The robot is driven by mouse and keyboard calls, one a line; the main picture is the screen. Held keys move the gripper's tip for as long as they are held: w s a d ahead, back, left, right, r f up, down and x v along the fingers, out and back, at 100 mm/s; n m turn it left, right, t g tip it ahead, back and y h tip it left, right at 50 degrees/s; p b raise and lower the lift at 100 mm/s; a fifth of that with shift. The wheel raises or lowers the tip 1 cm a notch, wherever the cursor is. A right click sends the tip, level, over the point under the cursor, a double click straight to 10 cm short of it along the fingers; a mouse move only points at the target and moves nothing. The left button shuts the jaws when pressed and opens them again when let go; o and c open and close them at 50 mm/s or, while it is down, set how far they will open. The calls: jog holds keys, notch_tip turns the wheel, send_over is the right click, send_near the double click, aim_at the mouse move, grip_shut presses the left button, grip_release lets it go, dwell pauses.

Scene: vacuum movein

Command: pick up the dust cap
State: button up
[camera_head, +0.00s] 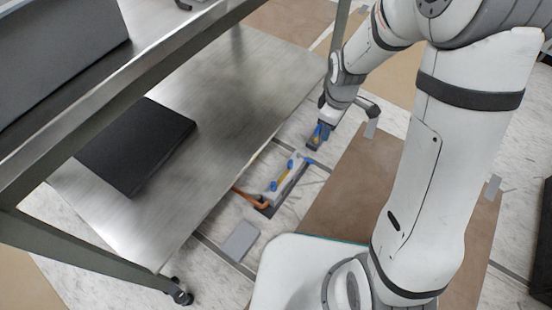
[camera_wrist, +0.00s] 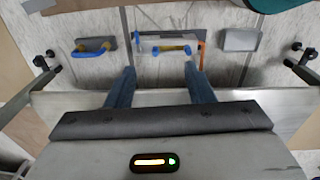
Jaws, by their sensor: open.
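No part is clearly recognisable as the dust cap; small blue parts are the likeliest candidates. A clear-looking block with a yellow piece and blue ends (camera_wrist: 165,49) lies on the floor beyond my fingertips in the wrist view. The same yellow and blue fitting (camera_head: 285,177) shows in the head view beside the metal shelf. A separate blue and yellow piece (camera_wrist: 93,49) sits on a grey plate to its left. My gripper (camera_wrist: 160,82) has its two blue fingers apart, with nothing between them. In the head view the arm's end is near the shelf's far right corner; its fingers are unclear.
The metal shelf (camera_head: 215,95) of a wheeled cart borders the fittings and carries a black flat box (camera_head: 137,146). An orange piece (camera_wrist: 202,57) stands by the block. A bare grey plate (camera_head: 241,240) lies nearer. Brown sheets cover parts of the pale floor.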

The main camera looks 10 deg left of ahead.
jog(key=w+a+f+n+p, duration=0.2)
jog(key=a+f+n, duration=0.7)
jog(key=f, duration=0.5)
jog(key=n+p, duration=0.2)
jog(key=n, duration=0.3)
send_over(274, 183)
jog(key=w+d, duration=0.2)
notch_tip(274, 183, down, 10)
jog(key=f+n, duration=0.1)
jog(key=f, duration=0.1)
jog(key=s+a+f+n, duration=0.1)
jog(key=f, duration=0.2)
jog(key=s+a+f+n+b, duration=0.1)
jog(key=f, duration=0.2)
jog(key=shift+s+n+g, duration=0.25)
jog(key=shift+n+g, duration=0.05)
notch_tip(274, 183, down, 6)
jog(key=b, duration=0.2)
jog(key=shift+w+r+b, duration=0.1)
jog(key=shift+r+b, duration=0.15)
jog(key=shift+b, duration=0.15)
jog(key=shift+r, duration=0.1)
jog(key=shift+c, duration=0.5)
grip_shut()
